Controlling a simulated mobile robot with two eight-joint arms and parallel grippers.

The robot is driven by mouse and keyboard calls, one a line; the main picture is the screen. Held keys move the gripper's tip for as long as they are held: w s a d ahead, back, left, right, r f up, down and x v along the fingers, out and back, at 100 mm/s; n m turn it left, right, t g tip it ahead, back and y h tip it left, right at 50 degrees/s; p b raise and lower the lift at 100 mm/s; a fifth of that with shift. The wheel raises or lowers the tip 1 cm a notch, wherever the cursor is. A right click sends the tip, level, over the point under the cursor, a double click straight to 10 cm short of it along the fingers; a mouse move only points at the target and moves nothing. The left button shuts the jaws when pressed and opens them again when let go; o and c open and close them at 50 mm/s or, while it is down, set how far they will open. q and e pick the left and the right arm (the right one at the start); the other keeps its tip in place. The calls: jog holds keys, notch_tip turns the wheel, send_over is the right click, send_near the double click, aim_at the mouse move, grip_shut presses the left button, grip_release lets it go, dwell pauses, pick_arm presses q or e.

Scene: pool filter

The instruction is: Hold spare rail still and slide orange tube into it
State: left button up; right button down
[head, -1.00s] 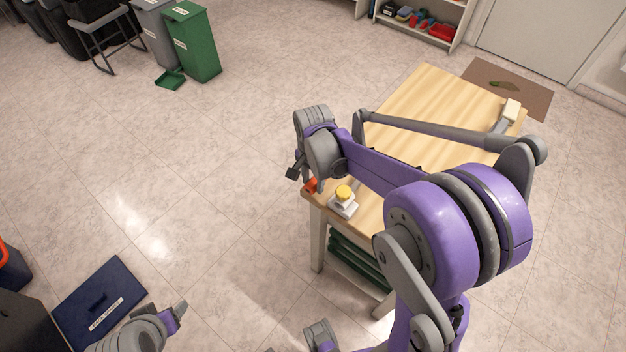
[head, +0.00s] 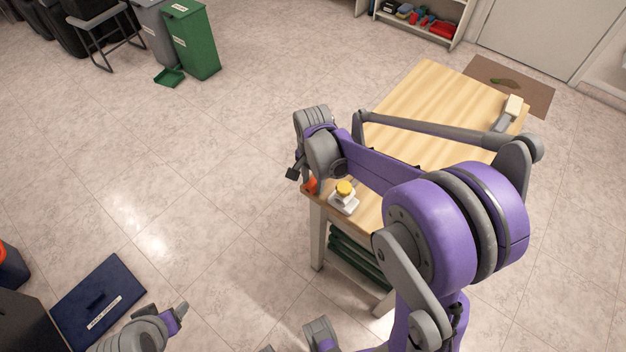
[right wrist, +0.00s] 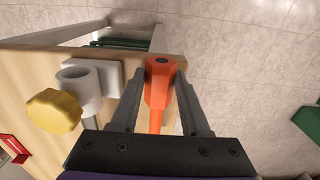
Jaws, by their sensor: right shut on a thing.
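The orange tube (right wrist: 159,88) lies between the two fingers of my right gripper (right wrist: 161,76) in the right wrist view, by the table's edge. The gripper is shut on it. In the head view the orange tube (head: 311,185) shows only as a small piece at the table's near-left corner, partly hidden by my right arm. Beside it stands a white holder (right wrist: 77,82) with a round opening and a yellow knob (right wrist: 53,111); a grey bar shows next to the knob. I cannot tell which part is the spare rail. My left gripper (head: 179,314) is low at left, away from the table; its jaws are unclear.
The wooden table (head: 425,95) has bare surface behind my right arm. A grey piece with a pale block (head: 513,106) lies at its far right corner. A dark blue panel (head: 98,302) is at lower left. Green and grey bins (head: 190,40) stand farther back; open floor lies between.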

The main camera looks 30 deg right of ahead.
jog(key=shift+f, duration=0.4)
jog(key=shift+c, duration=1.5)
grip_release()
jog(key=shift+r+p, duration=1.4)
jog(key=shift+r, duration=1.15)
notch_tip(320, 180, up, 11)
jog(key=shift+p, duration=0.35)
